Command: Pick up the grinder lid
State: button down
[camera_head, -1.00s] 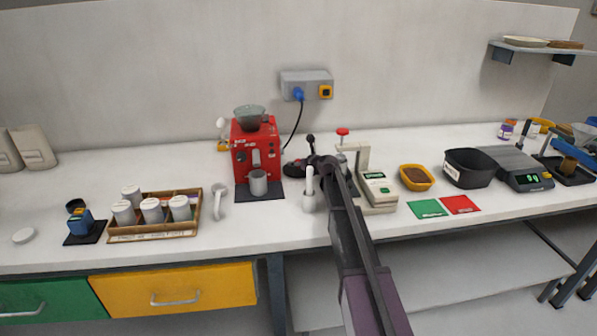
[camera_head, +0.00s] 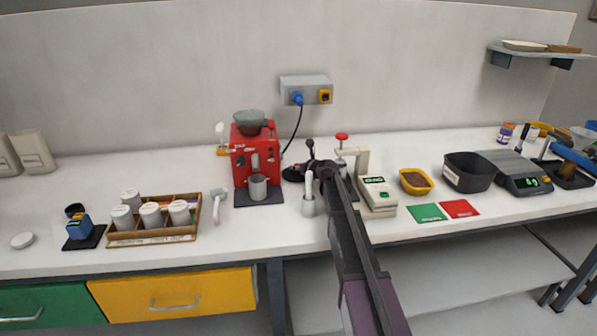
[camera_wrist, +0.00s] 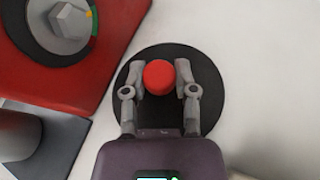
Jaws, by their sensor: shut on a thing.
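The grinder lid appears to be the round black disc (camera_wrist: 207,108) with a red knob (camera_wrist: 160,77) in the wrist view. In the head view the black disc (camera_head: 292,172) shows just right of the red grinder (camera_head: 256,150), partly hidden by my arm. My gripper (camera_wrist: 161,73) is shut on the red knob, with one grey finger on each side of it. I cannot tell whether the disc touches the white counter. The red grinder also fills the upper left of the wrist view (camera_wrist: 92,82). A grey-green bowl-shaped hopper (camera_head: 249,122) tops it.
A metal cup (camera_head: 258,187) stands at the grinder's front. A white container with an upright handle (camera_head: 309,204) is close in front of my gripper. A white scale-like device (camera_head: 377,196) stands to the right. A wooden tray of jars (camera_head: 155,238) sits left. The wall socket (camera_head: 306,88) is behind.

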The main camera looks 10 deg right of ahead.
jog(key=shift+s+d+r+p, duration=0.1)
jog(key=shift+s+r+p, duration=0.45)
jog(key=shift+r+p, duration=0.05)
jog(key=s+d+r+p, duration=0.2)
jog(key=s+r+p, duration=0.4)
jog(key=s, duration=0.6)
jog(key=shift+s+d+r+p, duration=0.15)
jog(key=shift+s+r+p, duration=0.2)
jog(key=shift+r+p, duration=0.05)
jog(key=shift+r, duration=0.1)
